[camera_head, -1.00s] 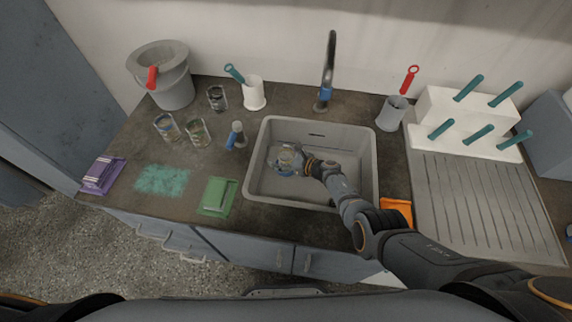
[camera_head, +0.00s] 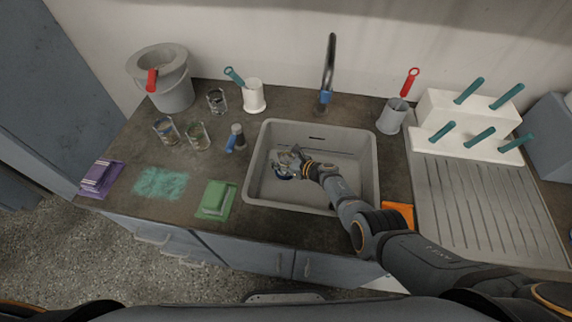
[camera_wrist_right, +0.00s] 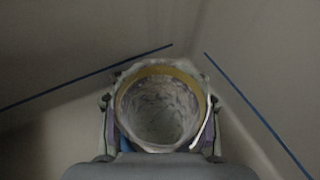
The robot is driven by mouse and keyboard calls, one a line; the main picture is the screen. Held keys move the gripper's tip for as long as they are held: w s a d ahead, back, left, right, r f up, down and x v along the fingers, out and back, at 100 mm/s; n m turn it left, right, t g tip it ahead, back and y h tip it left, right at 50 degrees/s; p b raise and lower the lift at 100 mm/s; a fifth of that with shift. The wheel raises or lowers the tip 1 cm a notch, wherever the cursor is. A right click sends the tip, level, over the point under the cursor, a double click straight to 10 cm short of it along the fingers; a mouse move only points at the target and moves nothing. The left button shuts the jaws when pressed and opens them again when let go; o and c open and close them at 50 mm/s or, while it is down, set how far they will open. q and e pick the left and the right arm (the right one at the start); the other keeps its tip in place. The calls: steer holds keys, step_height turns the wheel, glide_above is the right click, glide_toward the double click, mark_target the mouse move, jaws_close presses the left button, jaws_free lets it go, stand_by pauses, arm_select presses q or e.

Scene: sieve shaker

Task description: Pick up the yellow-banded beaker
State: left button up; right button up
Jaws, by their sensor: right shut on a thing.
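The yellow-banded beaker shows in the right wrist view (camera_wrist_right: 163,112) as a cloudy glass cylinder, its open mouth towards the camera and a yellow band around the rim. My right gripper (camera_wrist_right: 160,120) is shut on it, with a finger on either side. In the head view my right gripper (camera_head: 289,164) is inside the left part of the grey sink (camera_head: 258,184). The beaker is small and partly hidden by the fingers there. I cannot tell whether it touches the sink floor. My left gripper is not in view.
Several glass beakers (camera_head: 198,136) stand on the counter left of the sink, near a blue-handled item (camera_head: 236,140). A black faucet (camera_head: 330,70) rises behind the sink. A white rack (camera_head: 470,125) with teal handles and a ribbed drainboard (camera_head: 480,200) are at right.

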jaws_close()
stand_by(0.4)
steer(key=shift+r, duration=0.1)
steer(key=shift+w+r+p, duration=0.1)
steer(key=shift+r+p, duration=0.35)
step_height(320, 180, up, 17)
steer(key=p, duration=0.9)
steer(key=shift+p, duration=0.4)
